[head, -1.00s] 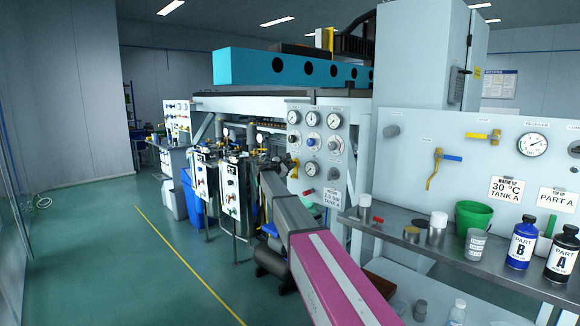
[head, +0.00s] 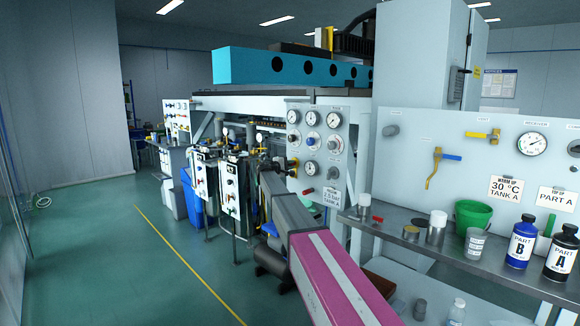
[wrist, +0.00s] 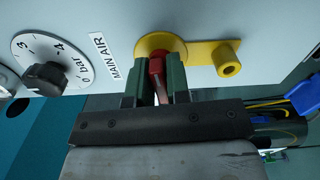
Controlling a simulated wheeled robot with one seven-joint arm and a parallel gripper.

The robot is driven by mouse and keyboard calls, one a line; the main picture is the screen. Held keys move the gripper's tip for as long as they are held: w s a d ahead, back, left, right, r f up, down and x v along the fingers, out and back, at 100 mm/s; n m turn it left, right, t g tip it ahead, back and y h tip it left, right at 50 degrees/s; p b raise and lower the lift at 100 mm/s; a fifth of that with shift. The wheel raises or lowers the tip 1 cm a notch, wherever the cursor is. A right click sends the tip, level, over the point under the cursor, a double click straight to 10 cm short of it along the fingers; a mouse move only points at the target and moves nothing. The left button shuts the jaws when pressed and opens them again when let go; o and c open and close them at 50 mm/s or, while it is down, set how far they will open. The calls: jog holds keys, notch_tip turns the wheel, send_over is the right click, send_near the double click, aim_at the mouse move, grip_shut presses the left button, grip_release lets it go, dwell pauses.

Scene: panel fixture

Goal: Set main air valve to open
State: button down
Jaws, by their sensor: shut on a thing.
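The main air valve has a yellow round base with a yellow arm and lug (wrist: 228,62) reaching to the right in the wrist view. Its red handle (wrist: 157,72) points down in that picture, away from the lug. My gripper (wrist: 160,92) is shut on the red handle, with one dark green finger on each side. The "MAIN AIR" label (wrist: 105,58) is on the panel just left of the valve. In the head view the valve (head: 293,167) is a small yellow patch at the panel's left edge, largely hidden by my gripper and arm.
A black knob on a dial marked in bar (wrist: 45,78) is left of the valve in the wrist view. The gauge panel (head: 321,150) holds several gauges, a red-handled part (head: 308,191) and a sign (head: 333,197). A steel shelf (head: 400,240) with bottles is at right.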

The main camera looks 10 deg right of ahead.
jog(key=shift+m, duration=0.6)
jog(key=c, duration=1.2)
grip_release()
jog(key=shift+o, duration=0.2)
jog(key=v, duration=1.1)
jog(key=shift+d+f, duration=0.1)
